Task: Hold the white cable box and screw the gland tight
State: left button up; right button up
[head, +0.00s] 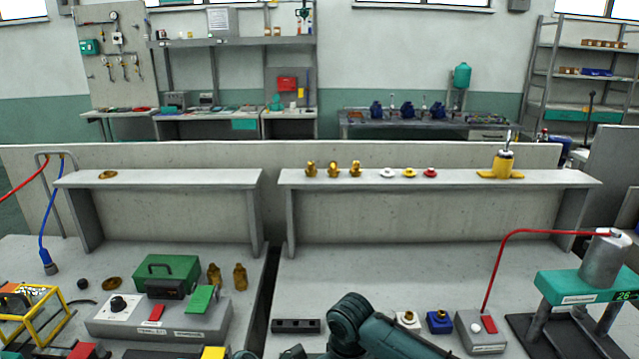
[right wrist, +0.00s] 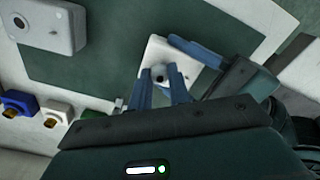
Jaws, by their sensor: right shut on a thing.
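In the right wrist view a white cable box (right wrist: 156,48) shows over a dark green surface, with a small grey gland (right wrist: 159,73) on its near face. My right gripper (right wrist: 160,82) has its two blue fingers on either side of the gland and is shut on it. My left gripper (right wrist: 205,66) reaches in from the right, its fingers at the box's right corner, and looks shut on the box. Their contact is partly hidden. How tight the gland sits cannot be told. Neither gripper shows in the head view, only a dark green arm part of mine.
Another white box (head: 408,320) and a blue box (head: 439,322), both with brass fittings, stand beside a grey box with a button (head: 481,331). A green press (head: 585,286) stands right. A shelf (head: 440,182) with brass fittings and coloured caps runs behind. The table's middle is clear.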

jog(key=m, duration=0.7)
jog(key=shift+s+a+f+m, duration=0.1)
jog(key=shift+m, duration=0.2)
jog(key=m, duration=0.3)
jog(key=shift+m, duration=0.4)
jog(key=m, duration=0.3)
jog(key=shift+m, duration=0.4)
jog(key=m, duration=1.3)
jog(key=shift+f, duration=0.1)
jog(key=o, duration=0.8)
